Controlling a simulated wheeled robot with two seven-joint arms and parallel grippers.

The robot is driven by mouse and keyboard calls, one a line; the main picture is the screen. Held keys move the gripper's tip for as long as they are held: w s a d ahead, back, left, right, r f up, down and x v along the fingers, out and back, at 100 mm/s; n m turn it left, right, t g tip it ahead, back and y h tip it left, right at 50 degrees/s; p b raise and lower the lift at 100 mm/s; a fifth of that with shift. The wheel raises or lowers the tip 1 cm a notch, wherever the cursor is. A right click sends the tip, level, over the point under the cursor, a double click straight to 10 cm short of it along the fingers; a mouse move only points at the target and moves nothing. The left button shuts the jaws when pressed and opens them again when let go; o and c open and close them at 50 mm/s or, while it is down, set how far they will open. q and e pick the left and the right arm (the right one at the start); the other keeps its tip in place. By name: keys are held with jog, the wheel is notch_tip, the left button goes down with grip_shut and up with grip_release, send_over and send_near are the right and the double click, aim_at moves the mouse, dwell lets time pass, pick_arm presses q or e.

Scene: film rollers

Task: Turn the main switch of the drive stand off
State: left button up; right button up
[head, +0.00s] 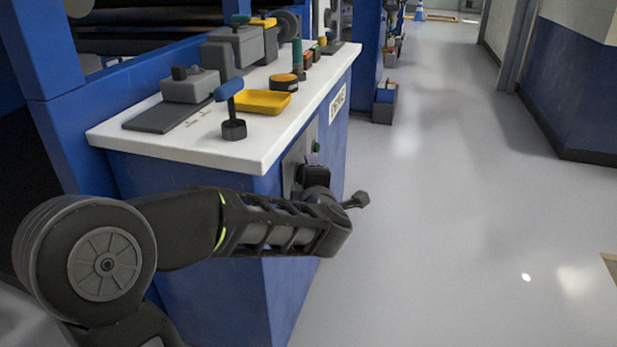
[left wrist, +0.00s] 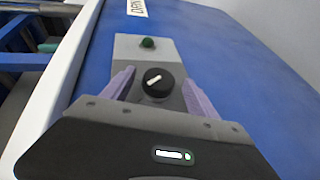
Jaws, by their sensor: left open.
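The main switch (left wrist: 158,82) is a round black knob with a white pointer mark, tilted up to the right, on a grey panel (left wrist: 135,46) on the side of the blue drive stand (left wrist: 215,55). A green button or lamp (left wrist: 148,43) sits above the knob. My left gripper (left wrist: 158,92) is open, with its two purple fingers on either side of the knob. I cannot tell whether they touch it. In the head view, my left arm reaches across the stand's front to the panel (head: 290,166), and its gripper (head: 308,178) is mostly hidden. My right gripper is not in view.
The stand's white top (head: 205,145) holds a blue-handled tool (head: 231,112), a yellow tray (head: 262,102), grey blocks and several small tools. Its front corner is close above my arm. The grey floor (head: 450,200) to the right is clear.

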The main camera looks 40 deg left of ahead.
pick_arm(q)
jog(key=p+v, duration=0.2)
jog(key=v, duration=0.5)
jog(key=shift+p, duration=0.3)
